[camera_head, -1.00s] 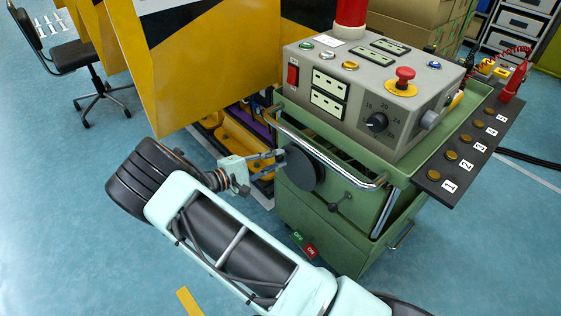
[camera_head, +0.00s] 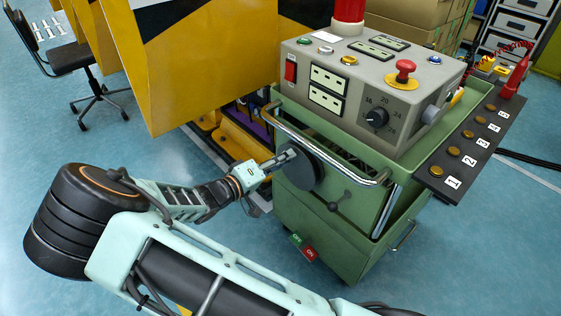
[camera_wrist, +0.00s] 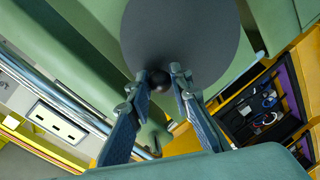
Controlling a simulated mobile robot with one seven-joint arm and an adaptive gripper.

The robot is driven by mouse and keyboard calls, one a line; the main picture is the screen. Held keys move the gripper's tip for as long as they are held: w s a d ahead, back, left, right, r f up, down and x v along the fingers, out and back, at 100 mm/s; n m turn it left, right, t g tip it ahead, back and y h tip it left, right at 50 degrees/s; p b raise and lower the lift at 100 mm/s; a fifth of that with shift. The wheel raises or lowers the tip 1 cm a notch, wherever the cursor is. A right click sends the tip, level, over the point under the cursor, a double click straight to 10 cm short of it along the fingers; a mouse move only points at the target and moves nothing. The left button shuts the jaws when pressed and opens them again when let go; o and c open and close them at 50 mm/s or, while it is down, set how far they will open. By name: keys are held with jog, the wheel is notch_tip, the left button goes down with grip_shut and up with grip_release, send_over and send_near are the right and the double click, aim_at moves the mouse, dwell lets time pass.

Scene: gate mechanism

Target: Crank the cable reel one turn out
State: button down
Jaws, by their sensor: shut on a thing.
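The cable reel shows as a dark round disc (camera_head: 304,167) on the side of the green cart (camera_head: 330,225). Its face fills the upper middle of the wrist view (camera_wrist: 180,35). A small dark crank knob (camera_wrist: 158,79) stands at the disc's lower edge in that view. My gripper (camera_wrist: 158,82) is shut on the knob, one finger on each side. In the head view my gripper (camera_head: 291,154) reaches the disc's upper left from the left. The knob is hidden there by the fingers.
A chrome handle bar (camera_head: 330,155) runs along the cart just above the disc. A small dark lever (camera_head: 340,201) sits right of the disc. A grey control box (camera_head: 370,90) stands on the cart. Yellow panels (camera_head: 205,65) are behind my arm.

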jog(key=shift+s+d+m+b, duration=0.2)
jog(key=shift+s+m+b, duration=0.2)
jog(key=shift+m, duration=0.3)
jog(key=c, duration=1.8)
grip_release()
jog(key=shift+o, duration=0.2)
jog(key=v, duration=1.2)
jog(key=shift+d, duration=0.1)
